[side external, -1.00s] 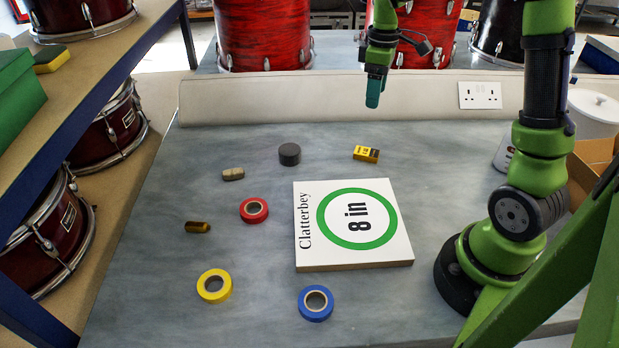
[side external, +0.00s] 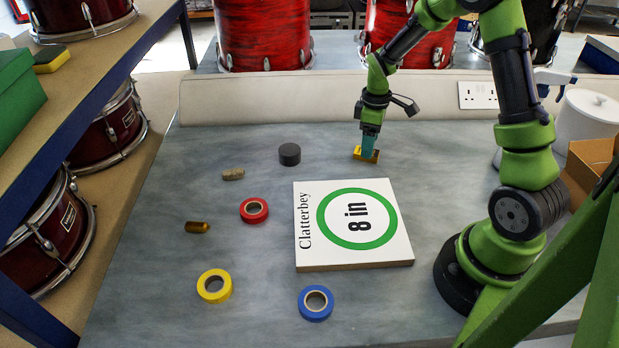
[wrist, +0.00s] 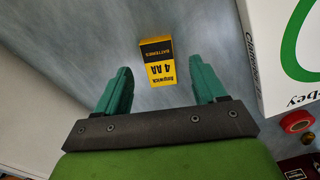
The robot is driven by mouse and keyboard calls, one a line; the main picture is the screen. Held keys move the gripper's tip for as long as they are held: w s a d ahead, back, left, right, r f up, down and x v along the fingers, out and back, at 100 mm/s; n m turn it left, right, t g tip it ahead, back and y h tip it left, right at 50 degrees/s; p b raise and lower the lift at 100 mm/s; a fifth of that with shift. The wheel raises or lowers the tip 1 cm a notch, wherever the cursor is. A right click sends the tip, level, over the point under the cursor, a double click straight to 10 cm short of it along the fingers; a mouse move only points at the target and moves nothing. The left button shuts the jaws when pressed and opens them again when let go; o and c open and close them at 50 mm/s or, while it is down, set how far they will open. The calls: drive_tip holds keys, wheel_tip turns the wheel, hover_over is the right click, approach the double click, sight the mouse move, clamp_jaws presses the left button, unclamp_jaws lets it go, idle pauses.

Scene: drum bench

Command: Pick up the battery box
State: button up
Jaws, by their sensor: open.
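The battery box (side external: 358,154) is a small yellow and black carton lying on the grey bench, behind the white "8 in" box. In the side view my gripper (side external: 369,146) is right at it, its teal fingers partly covering it. In the wrist view the battery box (wrist: 158,62), marked "4 AA batteries", lies ahead of and between the two teal fingertips of my gripper (wrist: 160,78). The fingers are apart with a gap on both sides of the box. Nothing is held. I cannot tell the exact height of the fingertips above the bench.
The large white Clatterbey box (side external: 305,245) lies just in front. A dark grey cylinder (side external: 289,154) stands to the left. Red (side external: 254,210), yellow (side external: 214,286) and blue (side external: 316,303) tape rolls lie farther off. The bench's raised back (side external: 300,98) is close behind.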

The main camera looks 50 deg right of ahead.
drive_tip(key=shift+f, duration=1.35)
drive_tip(key=c, duration=1.2)
drive_tip(key=shift+r, duration=0.15)
